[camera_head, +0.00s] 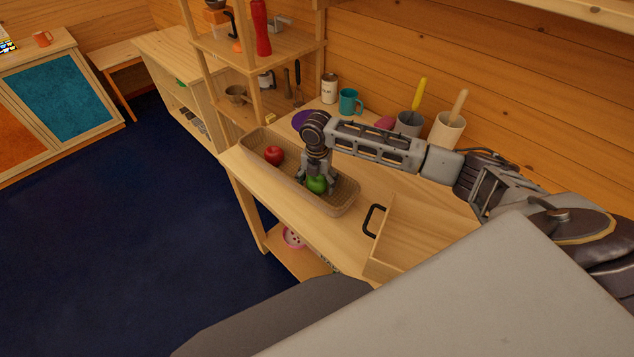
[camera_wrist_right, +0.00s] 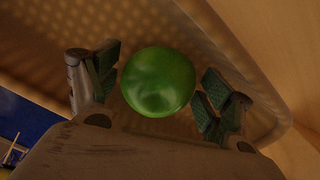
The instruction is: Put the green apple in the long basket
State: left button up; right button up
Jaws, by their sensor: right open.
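The green apple (camera_head: 317,184) is in the right end of the long basket (camera_head: 343,204), a woven tan tray on the wooden counter. My right gripper (camera_head: 317,186) is over that end of the basket, pointing down around the apple. In the right wrist view the apple (camera_wrist_right: 158,82) sits between the two open finger pads (camera_wrist_right: 158,85), with a gap on each side. The basket floor (camera_wrist_right: 185,28) shows behind it. A red apple (camera_head: 273,155) lies in the left half of the basket. My left gripper is not in view.
A wooden box with a black handle (camera_head: 373,219) stands right of the basket. Behind are a teal mug (camera_head: 350,101), a can (camera_head: 329,88) and utensil pots (camera_head: 447,129). A shelf (camera_head: 255,50) rises at the back left. The counter's front edge runs close along the basket.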

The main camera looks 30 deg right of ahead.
jog(key=shift+r, duration=0.1)
notch_tip(320, 180, up, 12)
jog(key=shift+b, duration=0.55)
jog(key=shift+d, duration=0.1)
dwell(0.6)
